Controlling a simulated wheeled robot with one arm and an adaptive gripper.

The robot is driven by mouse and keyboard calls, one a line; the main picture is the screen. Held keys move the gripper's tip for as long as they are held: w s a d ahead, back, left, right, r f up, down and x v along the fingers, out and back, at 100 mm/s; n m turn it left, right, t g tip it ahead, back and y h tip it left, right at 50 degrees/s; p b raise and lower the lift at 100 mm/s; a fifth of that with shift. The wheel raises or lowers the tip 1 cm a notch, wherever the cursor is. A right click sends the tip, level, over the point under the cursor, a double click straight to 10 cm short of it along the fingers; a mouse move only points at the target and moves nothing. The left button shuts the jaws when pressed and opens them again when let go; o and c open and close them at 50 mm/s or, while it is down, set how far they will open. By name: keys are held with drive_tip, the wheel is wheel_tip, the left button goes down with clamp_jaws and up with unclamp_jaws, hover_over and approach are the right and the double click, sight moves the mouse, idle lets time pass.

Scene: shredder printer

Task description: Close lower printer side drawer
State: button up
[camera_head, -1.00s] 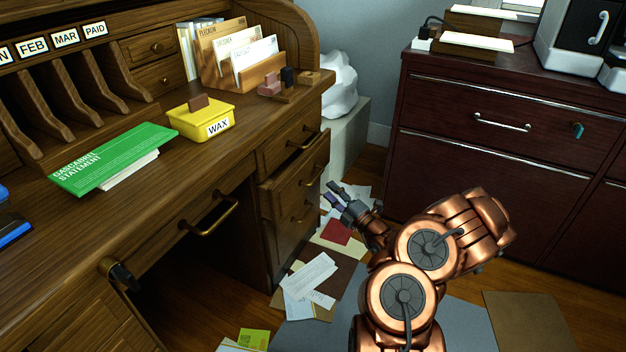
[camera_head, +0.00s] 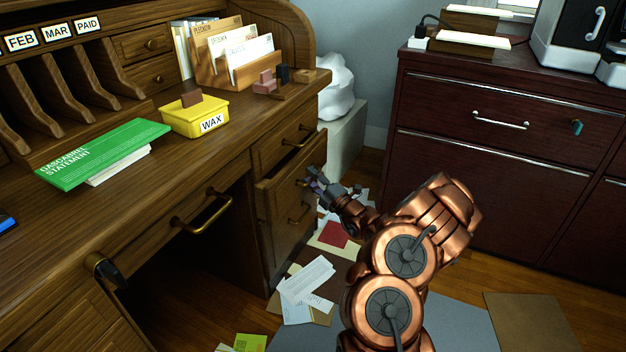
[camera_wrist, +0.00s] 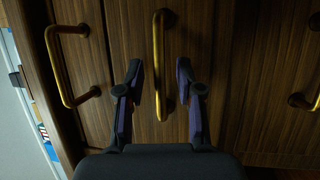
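The desk's right pedestal has a stack of wooden drawers. The middle drawer (camera_head: 287,182) stands partly pulled out, with its top edge jutting past the drawer above (camera_head: 275,140). The lowest front (camera_head: 290,232) appears nearly flush. My gripper (camera_head: 313,182) is at the middle drawer's front, partly covering its handle. In the wrist view, my gripper (camera_wrist: 160,88) is open, with its two fingers either side of a brass handle (camera_wrist: 158,50). I cannot tell whether they touch it. Other brass handles (camera_wrist: 57,65) show on both sides.
A dark red cabinet (camera_head: 490,190) stands at the right with a machine (camera_head: 560,40) on top. Papers (camera_head: 306,280) lie on the floor below the drawers. The desktop holds a yellow wax tray (camera_head: 195,118) and a green statement (camera_head: 100,152).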

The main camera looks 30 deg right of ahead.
drive_tip(key=shift+c, duration=0.3)
clamp_jaws()
idle(0.3)
